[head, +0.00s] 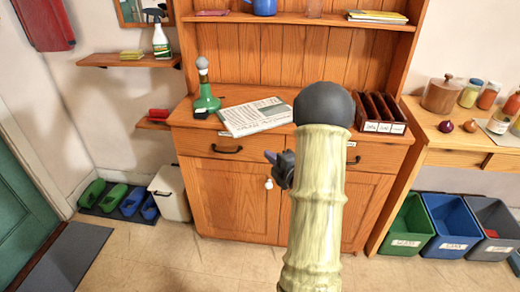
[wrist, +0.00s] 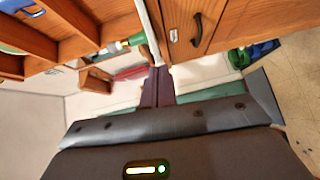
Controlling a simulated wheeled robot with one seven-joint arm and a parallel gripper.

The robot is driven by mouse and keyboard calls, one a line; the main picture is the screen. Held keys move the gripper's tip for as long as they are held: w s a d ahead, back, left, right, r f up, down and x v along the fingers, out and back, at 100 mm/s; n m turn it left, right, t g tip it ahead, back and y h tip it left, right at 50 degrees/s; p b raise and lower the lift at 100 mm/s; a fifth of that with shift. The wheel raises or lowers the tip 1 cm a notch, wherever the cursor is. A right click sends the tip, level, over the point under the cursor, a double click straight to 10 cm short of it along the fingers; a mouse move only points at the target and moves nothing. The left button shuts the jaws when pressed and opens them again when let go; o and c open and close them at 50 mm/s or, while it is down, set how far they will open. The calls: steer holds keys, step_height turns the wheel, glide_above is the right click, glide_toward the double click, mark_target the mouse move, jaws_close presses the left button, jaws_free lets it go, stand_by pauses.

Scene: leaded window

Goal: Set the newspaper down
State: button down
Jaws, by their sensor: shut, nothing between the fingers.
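The newspaper (head: 255,117), a flat folded printed sheet, lies on the worktop of the wooden dresser (head: 232,185), left of centre. Its right end is close to my arm in the picture. My gripper (head: 271,156) is in front of the dresser, lower in the picture than the newspaper and apart from it. In the wrist view my gripper's purple fingers (wrist: 158,86) are together with nothing between them. I cannot make out the newspaper's printed face in the wrist view.
A green bottle-shaped object (head: 206,95) stands left of the newspaper. A dark letter rack (head: 380,112) stands at the right of the worktop. A side table (head: 460,142) holds jars and onions, with several bins below. Open floor lies at the lower left.

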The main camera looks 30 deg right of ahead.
steer(key=s+a+f+m+g+h, duration=0.2)
steer(key=a+m+g, duration=0.6)
steer(key=a+m, duration=0.3)
steer(key=s+a+m+g+y, duration=0.1)
steer(key=s+a+m+g, duration=0.5)
steer(key=s+a, duration=0.8)
steer(key=shift+s+a+m+g, duration=0.15)
steer(key=shift+s+m+g, duration=0.2)
steer(key=shift+s, duration=0.65)
steer(key=shift+w, duration=0.1)
